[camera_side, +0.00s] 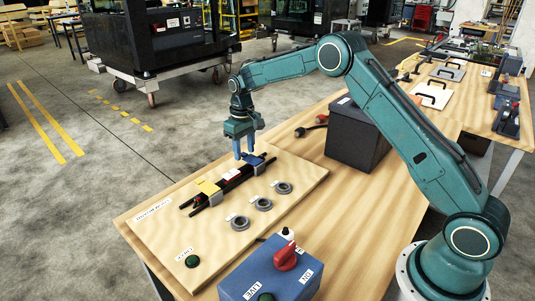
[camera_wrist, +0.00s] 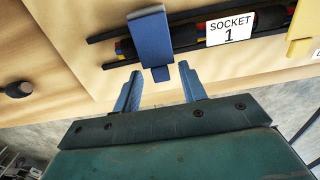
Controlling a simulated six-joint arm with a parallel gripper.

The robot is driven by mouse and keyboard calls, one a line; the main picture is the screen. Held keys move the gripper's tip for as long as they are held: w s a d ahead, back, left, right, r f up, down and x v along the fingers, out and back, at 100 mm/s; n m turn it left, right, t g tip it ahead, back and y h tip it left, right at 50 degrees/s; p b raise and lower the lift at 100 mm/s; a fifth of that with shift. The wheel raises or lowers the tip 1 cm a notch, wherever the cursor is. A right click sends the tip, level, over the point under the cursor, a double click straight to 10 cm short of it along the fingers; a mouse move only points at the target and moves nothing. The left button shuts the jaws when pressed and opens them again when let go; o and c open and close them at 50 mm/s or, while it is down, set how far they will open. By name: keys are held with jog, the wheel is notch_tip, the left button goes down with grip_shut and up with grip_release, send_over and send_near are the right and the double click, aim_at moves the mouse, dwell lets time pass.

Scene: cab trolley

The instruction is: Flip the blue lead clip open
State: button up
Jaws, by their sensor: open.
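The blue lead clip (camera_wrist: 151,38) lies across a black lead bundle (camera_wrist: 187,35) on the wooden board, with its narrow tab pointing toward my gripper in the wrist view. In the side view the blue clip (camera_side: 259,161) is at the far end of the bundle, partly hidden by my gripper. My gripper (camera_side: 244,155) points down right by it. In the wrist view my gripper (camera_wrist: 160,73) is open and empty. Its two blue fingers are spread either side of the tab's tip; I cannot tell whether they touch it.
A yellow clip (camera_side: 208,187) crosses the bundle's near end. A "SOCKET 1" label (camera_wrist: 231,28) lies between the clips. Several grey rings (camera_side: 264,204) sit on the board (camera_side: 165,238). A dark box (camera_side: 357,137) stands behind; a blue switch box (camera_side: 270,268) is in front.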

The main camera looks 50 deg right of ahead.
aim_at(256, 161)
grip_shut()
jog(key=shift+s+r+t, duration=0.15)
jog(key=shift+r+t, duration=0.1)
jog(key=shift+t, duration=0.05)
jog(key=shift+s+r+t, duration=0.25)
jog(key=shift+r+t, duration=0.1)
jog(key=shift+t, duration=0.35)
jog(key=shift+s+r+t, duration=0.25)
jog(key=shift+r+t, duration=0.1)
jog(key=shift+t, duration=0.35)
jog(key=shift+s+r+t, duration=0.4)
jog(key=shift+s+t, duration=0.1)
jog(key=shift+t, duration=0.55)
jog(key=shift+s+r+t, duration=0.35)
jog(key=shift+s+t, duration=0.15)
jog(key=shift+t, duration=0.55)
jog(key=shift+s+r+t, duration=0.25)
jog(key=shift+s+t, duration=0.6)
jog(key=shift+t, duration=0.65)
jog(key=shift+s+t, duration=0.55)
jog(key=shift+t, duration=0.35)
jog(key=shift+s+t, duration=0.5)
jog(key=shift+t, duration=0.4)
jog(key=shift+s+t, duration=0.1)
jog(key=shift+t, duration=0.2)
